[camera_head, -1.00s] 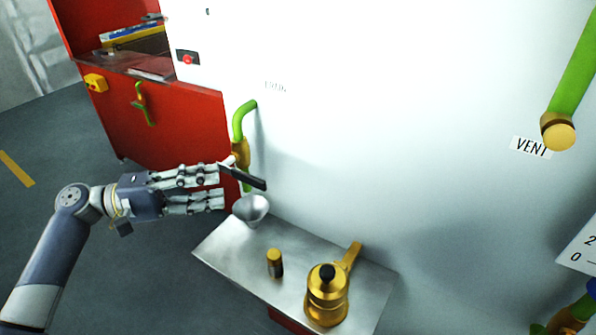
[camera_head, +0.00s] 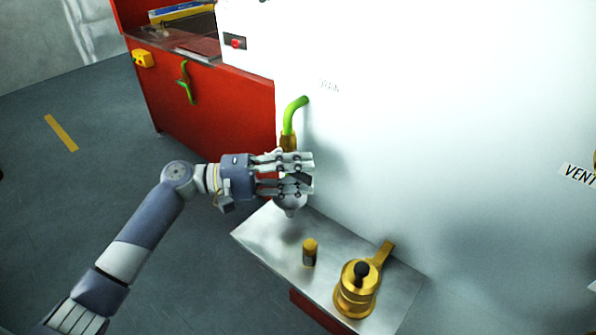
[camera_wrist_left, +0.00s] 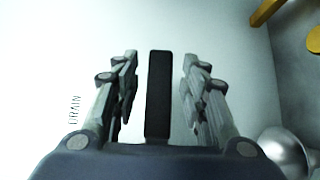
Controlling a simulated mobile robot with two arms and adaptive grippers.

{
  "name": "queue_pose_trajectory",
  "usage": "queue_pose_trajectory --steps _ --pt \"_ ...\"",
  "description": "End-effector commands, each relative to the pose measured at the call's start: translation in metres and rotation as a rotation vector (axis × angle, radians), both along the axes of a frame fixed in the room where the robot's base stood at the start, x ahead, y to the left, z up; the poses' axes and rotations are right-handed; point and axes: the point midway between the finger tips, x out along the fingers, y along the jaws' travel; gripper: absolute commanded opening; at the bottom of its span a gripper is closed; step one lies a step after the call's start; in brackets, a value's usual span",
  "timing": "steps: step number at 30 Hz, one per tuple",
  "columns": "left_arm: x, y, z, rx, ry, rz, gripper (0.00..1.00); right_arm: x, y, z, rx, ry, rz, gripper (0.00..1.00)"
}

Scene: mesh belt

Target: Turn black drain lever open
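The black drain lever (camera_wrist_left: 158,95) stands upright in the left wrist view, between the two fingers of my left gripper (camera_wrist_left: 159,92). Gaps show on both sides of it, so the fingers are open around it and apart from it. In the head view my left gripper (camera_head: 300,173) is in front of the brass drain valve (camera_head: 288,141) below the bent green pipe (camera_head: 296,110), and its fingers hide most of the lever. My right gripper is not in view.
A steel funnel (camera_head: 291,203) sits just under the gripper. The metal shelf (camera_head: 268,231) below carries a small brass-topped cylinder (camera_head: 309,252) and a brass pot (camera_head: 355,290). The white wall (camera_head: 430,120) is close behind. A red cabinet (camera_head: 215,110) stands at the left.

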Motion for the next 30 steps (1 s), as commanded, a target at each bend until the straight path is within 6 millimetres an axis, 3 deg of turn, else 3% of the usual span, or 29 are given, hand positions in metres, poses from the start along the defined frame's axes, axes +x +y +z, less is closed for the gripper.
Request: queue_pose_trajectory --steps 2,3,8,20,30 --pt "0.0 0.0 0.0 0.0 0.0 0.0 0.4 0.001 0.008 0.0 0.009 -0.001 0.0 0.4" --pt "0.0 0.0 0.0 0.0 0.0 0.0 0.35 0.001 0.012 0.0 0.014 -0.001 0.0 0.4" --pt "0.0 0.0 0.0 0.0 0.0 0.0 0.0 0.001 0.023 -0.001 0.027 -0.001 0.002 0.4" --pt "0.0 0.001 -0.004 0.035 -0.027 -0.001 0.0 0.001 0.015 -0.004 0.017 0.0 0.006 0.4" --pt "0.001 0.003 -0.021 0.213 -0.155 -0.001 0.0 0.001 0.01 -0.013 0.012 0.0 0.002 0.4"
